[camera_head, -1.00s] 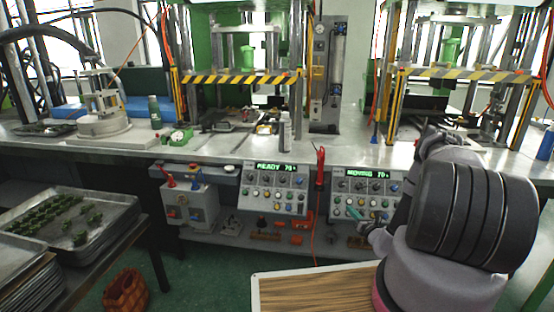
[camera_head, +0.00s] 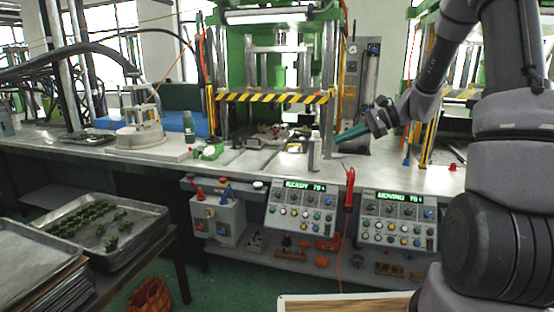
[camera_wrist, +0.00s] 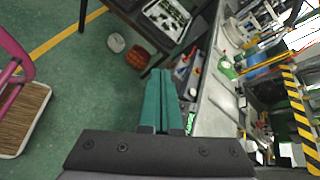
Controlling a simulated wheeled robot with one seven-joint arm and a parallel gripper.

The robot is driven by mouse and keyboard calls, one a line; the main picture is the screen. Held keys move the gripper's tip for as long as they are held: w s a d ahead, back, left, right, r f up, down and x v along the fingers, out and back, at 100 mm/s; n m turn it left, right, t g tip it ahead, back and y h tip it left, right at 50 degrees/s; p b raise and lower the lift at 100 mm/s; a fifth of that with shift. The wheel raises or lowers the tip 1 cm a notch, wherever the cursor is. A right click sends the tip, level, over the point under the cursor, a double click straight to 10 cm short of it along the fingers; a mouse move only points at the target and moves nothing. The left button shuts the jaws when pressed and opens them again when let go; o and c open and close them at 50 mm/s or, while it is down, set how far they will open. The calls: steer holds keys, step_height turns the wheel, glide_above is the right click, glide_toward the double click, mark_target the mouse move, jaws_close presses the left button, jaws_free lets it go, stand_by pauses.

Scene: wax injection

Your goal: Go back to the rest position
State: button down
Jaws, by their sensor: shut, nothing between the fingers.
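My gripper (camera_head: 350,134) is raised at the right of the head view, in front of the workbench (camera_head: 330,178) and above the control panels. Its teal fingers point left. In the wrist view my gripper (camera_wrist: 160,80) shows two long teal fingers side by side, closed with nothing between them. My arm reaches up the right side of the head view and bends down toward the gripper.
Two control panels, one reading READY (camera_head: 300,205) and one reading MOVING (camera_head: 397,220), hang at the bench front. A spray bottle (camera_head: 314,152) stands on the bench. A tray of green pieces (camera_head: 150,222) is at left. Presses (camera_head: 270,97) stand behind. The green floor (camera_wrist: 60,100) has open room.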

steer(key=s+d+r+n+t+h, duration=0.2)
steer(key=s+r+n+h, duration=0.2)
steer(key=s+r, duration=0.3)
steer(key=s+d+r+n+t+h, duration=0.2)
steer(key=s+r+n+h, duration=0.3)
steer(key=s, duration=1.2)
step_height(320, 180, up, 2)
steer(key=shift+s+d+n+t+h, duration=0.3)
steer(key=shift+s+d+h, duration=0.1)
steer(key=shift+d+h, duration=0.15)
stand_by(0.3)
